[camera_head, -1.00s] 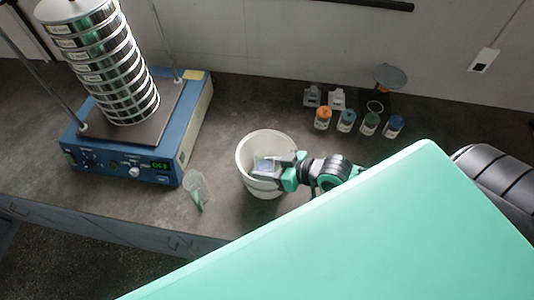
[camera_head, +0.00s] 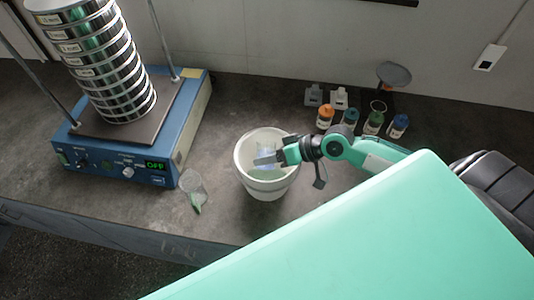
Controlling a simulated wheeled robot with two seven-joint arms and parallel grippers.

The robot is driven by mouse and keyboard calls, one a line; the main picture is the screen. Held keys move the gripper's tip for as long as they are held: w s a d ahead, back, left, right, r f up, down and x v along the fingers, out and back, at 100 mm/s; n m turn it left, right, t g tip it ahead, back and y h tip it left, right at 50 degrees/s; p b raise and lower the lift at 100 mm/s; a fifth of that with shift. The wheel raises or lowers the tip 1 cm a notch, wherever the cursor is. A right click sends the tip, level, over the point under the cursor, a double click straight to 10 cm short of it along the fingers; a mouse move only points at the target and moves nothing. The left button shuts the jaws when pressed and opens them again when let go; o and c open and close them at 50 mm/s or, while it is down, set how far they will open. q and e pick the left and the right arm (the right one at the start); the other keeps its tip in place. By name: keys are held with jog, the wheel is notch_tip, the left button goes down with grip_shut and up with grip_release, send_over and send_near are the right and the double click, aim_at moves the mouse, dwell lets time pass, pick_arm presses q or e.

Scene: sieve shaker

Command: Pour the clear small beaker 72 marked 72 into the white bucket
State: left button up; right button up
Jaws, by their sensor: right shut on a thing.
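The white bucket (camera_head: 267,186) stands near the front edge of the bench, in the middle of the view. My right gripper (camera_head: 268,158) is over the bucket's mouth, its arm coming in from the right. It is shut on a small clear beaker (camera_head: 267,149), which sits at or inside the mouth and looks tilted. Its marking cannot be read, and the gripper hides part of it. Whether anything is flowing out of it cannot be told. My left gripper is not in view.
A blue sieve shaker (camera_head: 118,168) with a tall sieve stack (camera_head: 105,75) fills the left. Several small jars (camera_head: 349,119) stand behind, near a round grey pan (camera_head: 393,75). My large green body part covers the lower right.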

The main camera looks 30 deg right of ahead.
jog(key=shift+w+f+m+g+b, duration=0.1)
jog(key=shift+f+m+g+b, duration=0.2)
jog(key=shift+g+b, duration=0.15)
dwell(0.4)
jog(key=shift+r+m+g+y, duration=0.85)
jog(key=shift+m+y, duration=0.05)
jog(key=shift+m, duration=0.1)
dwell(1.7)
jog(key=shift+w+d+f+m+g+y+b, duration=0.1)
jog(key=shift+f+m+g+y+b, duration=0.2)
jog(key=shift+f+m+g+b, duration=0.15)
dwell(2.1)
jog(key=shift+r+m+y+p, duration=0.3)
jog(key=shift+r+m+p, duration=0.15)
jog(key=shift+p, duration=0.25)
dwell(1.2)
